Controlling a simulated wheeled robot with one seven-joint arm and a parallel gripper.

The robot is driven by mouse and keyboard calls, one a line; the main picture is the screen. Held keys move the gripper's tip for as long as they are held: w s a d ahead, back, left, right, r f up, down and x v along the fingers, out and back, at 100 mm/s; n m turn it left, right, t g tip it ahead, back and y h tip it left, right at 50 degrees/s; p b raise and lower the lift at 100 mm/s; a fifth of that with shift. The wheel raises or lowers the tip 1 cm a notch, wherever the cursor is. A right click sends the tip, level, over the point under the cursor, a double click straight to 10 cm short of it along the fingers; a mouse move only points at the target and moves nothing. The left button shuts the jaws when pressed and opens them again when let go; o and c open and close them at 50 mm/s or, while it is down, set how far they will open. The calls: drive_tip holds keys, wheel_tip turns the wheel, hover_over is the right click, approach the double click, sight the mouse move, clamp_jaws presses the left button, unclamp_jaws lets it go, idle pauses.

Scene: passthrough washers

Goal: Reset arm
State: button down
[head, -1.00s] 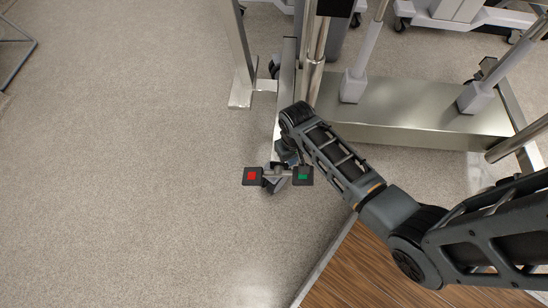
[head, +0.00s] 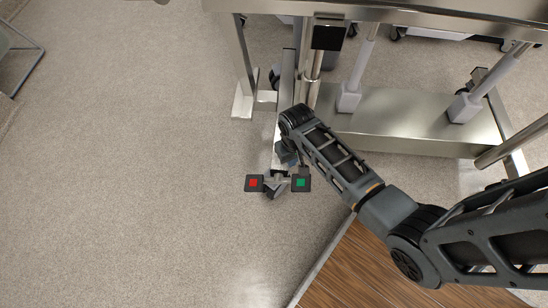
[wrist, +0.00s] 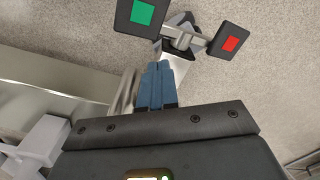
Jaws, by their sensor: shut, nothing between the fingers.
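My arm reaches in from the right in the head view, bent down at its far joint. My gripper (wrist: 160,85) shows in the wrist view with its blue fingers together and nothing between them. In the head view the gripper is mostly hidden behind the arm's end. Just past the fingertips in the wrist view is a bar with a green-marked plate (wrist: 143,12) and a red-marked plate (wrist: 231,41). In the head view the red plate (head: 254,183) is at left and the green plate (head: 301,183) at right. I cannot tell whether the fingers touch the bar.
A steel table (head: 450,12) stands ahead, with a lower metal shelf (head: 410,120), upright posts and a foot plate (head: 242,106). A small black box (head: 328,33) hangs at its front edge. A wood-grain surface (head: 370,270) is at lower right. The speckled floor (head: 130,170) at left is clear.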

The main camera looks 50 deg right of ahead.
drive_tip(key=shift+r+p, duration=0.55)
drive_tip(key=shift+r, duration=0.15)
drive_tip(key=s+a+r+n+t+h, duration=0.2)
drive_tip(key=s+a+r+n+t, duration=0.2)
drive_tip(key=s+r+t, duration=0.6)
drive_tip(key=s+a+r+t+y, duration=0.1)
drive_tip(key=s+a+r+t, duration=0.15)
drive_tip(key=r, duration=0.65)
drive_tip(key=s+a+r+n+t, duration=0.1)
drive_tip(key=s+a+r, duration=0.25)
drive_tip(key=r, duration=0.45)
drive_tip(key=s+a+r+t+y, duration=0.1)
drive_tip(key=s+a+r, duration=0.25)
drive_tip(key=r, duration=0.55)
wheel_tip(320, 180, up, 20)
drive_tip(key=s+p, duration=0.1)
drive_tip(key=p, duration=1.8)
drive_tip(key=shift+d+r, duration=0.2)
drive_tip(key=shift+d, duration=0.2)
